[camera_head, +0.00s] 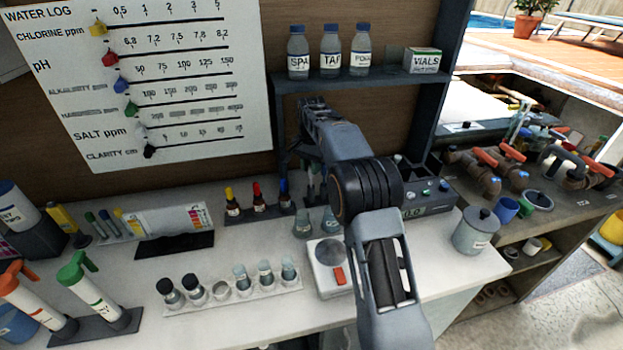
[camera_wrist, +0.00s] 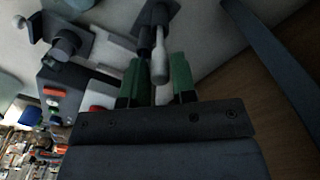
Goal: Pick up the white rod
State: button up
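The white rod (camera_wrist: 160,62), pale grey-white with a rounded, thicker near end, shows in the wrist view. It runs up the picture to a dark square holder (camera_wrist: 158,14). My gripper (camera_wrist: 157,78) has two green fingers, one on each side of the rod's near end. Gaps show between the rod and both fingers, so the gripper looks open and not closed on it. A darker rod (camera_wrist: 144,42) stands close on the left of the white one. In the head view my arm hides the gripper's fingertips and most of the holder area.
A grey box with buttons (camera_wrist: 62,100) lies left of the gripper in the wrist view. A small scale (camera_head: 327,262), a rack of dropper bottles (camera_head: 257,210) and a row of vials (camera_head: 235,300) stand on the white counter. A shelf (camera_head: 375,79) is above.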

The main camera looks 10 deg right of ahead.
aim_at(311, 184)
jog(key=shift+f, duration=1.1)
jog(key=shift+c, duration=0.2)
jog(key=c, duration=0.3)
jog(key=shift+c, duration=0.2)
jog(key=shift+r, duration=0.1)
